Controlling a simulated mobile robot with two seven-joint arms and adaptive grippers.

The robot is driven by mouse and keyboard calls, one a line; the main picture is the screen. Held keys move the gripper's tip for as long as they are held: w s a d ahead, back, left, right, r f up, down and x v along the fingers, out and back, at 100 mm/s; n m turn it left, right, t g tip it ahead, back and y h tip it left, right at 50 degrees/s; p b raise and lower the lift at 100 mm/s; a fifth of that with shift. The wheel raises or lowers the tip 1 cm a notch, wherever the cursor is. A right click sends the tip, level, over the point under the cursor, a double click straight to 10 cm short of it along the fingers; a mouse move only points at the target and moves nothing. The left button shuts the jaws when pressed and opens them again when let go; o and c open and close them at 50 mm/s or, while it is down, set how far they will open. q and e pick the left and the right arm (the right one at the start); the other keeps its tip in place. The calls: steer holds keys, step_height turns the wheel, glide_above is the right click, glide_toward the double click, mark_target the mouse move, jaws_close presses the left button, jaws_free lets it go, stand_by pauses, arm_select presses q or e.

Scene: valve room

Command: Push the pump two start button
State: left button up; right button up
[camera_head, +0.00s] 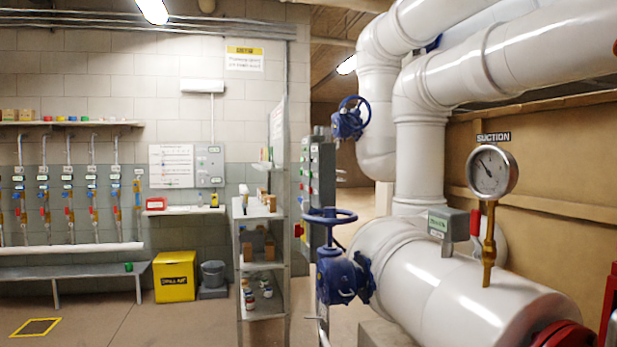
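Grey control boxes (321,172) stand near the middle of the view, just behind the blue valve. I see them at a steep angle. Small coloured spots, red and green among them, show along their left-hand edge, but I cannot tell which is a pump two start button. No readable pump label shows. A smaller grey panel (209,162) with small marks hangs on the back wall, too far to read. Neither of my grippers is in view.
A blue handwheel valve (338,272) and large white pipes (430,285) with a suction gauge (492,172) fill the right side. A grey shelf unit (262,270) stands left of the valve. A yellow bin (174,276) is by the back wall. Floor at front left is clear.

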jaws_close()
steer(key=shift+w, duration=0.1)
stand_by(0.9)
